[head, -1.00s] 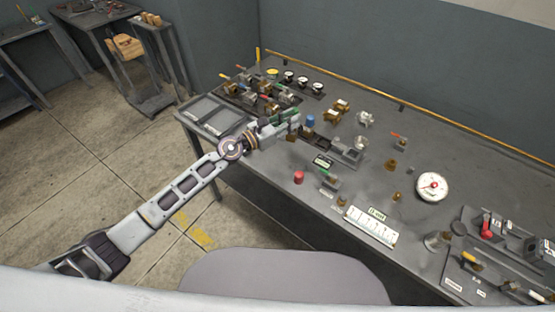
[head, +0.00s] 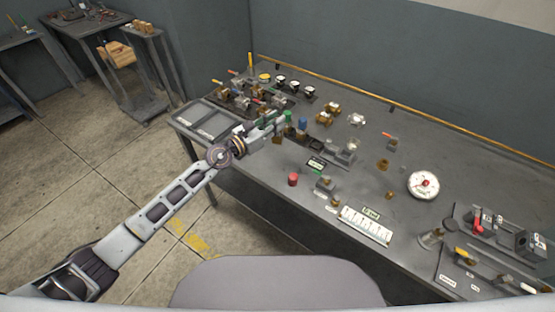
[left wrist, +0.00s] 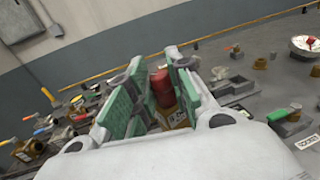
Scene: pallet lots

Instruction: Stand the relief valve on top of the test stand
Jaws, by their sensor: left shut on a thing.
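My left gripper (head: 281,121) is over the back-left part of the workbench, close to a blue-topped piece (head: 302,124). In the left wrist view its green-padded fingers (left wrist: 156,88) are shut on a part with a red top (left wrist: 162,88) and a brass-coloured lower body (left wrist: 180,116), which looks like the relief valve. The fingers hide much of it. In the head view a small brass-brown bit (head: 277,141) shows just below the fingers. I cannot tell for sure which fixture is the test stand; a grey block fixture (head: 344,153) stands right of the gripper. My right gripper is not in view.
Several valves with coloured handles (head: 250,97) crowd the back left.

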